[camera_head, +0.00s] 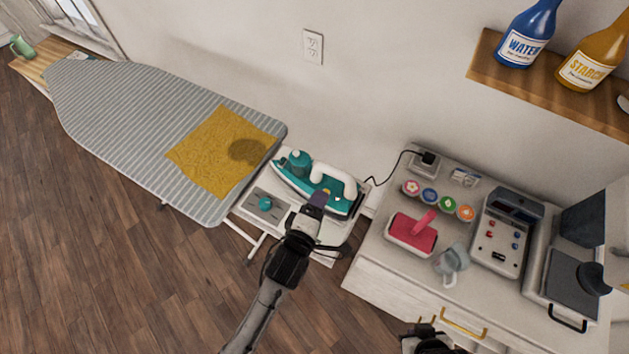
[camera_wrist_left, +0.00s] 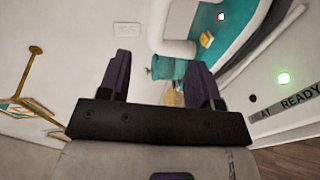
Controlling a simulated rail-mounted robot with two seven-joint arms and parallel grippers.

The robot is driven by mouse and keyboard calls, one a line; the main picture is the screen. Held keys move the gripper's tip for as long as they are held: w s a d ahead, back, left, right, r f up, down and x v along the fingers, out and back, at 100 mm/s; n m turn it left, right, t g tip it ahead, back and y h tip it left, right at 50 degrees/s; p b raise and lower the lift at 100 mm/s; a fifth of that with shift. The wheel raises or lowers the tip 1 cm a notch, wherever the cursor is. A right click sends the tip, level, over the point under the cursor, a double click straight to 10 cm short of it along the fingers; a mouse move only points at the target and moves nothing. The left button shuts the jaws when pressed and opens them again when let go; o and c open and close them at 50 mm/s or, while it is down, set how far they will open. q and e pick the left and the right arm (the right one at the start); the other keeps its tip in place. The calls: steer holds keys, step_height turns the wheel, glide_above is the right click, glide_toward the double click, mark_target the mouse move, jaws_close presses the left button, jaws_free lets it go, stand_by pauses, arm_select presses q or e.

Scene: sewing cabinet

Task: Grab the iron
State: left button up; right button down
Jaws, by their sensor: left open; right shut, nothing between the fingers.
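The teal and white iron (camera_head: 332,176) rests on a white stand at the right end of the ironing board in the head view. My left gripper (camera_head: 318,200) is over the front side of the iron, near its handle, and partly covers it. In the left wrist view the left gripper's dark fingers (camera_wrist_left: 161,80) are open. The iron's teal body and white handle (camera_wrist_left: 178,30) show beyond the fingers, and nothing is clasped. I cannot tell whether the fingers touch it. My right gripper (camera_head: 430,338) shows at the bottom edge of the head view, shut and away from the iron.
The striped ironing board (camera_head: 120,100) holds a yellow cloth (camera_head: 215,150) with a dark patch. A black cord runs from the iron to a plug.

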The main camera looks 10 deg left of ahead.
arm_select(q)
glide_above(335, 180)
step_height(335, 180, down, 2)
steer(key=shift+f, duration=0.15)
stand_by(0.6)
jaws_close()
stand_by(0.4)
stand_by(0.8)
steer(key=shift+r, duration=0.2)
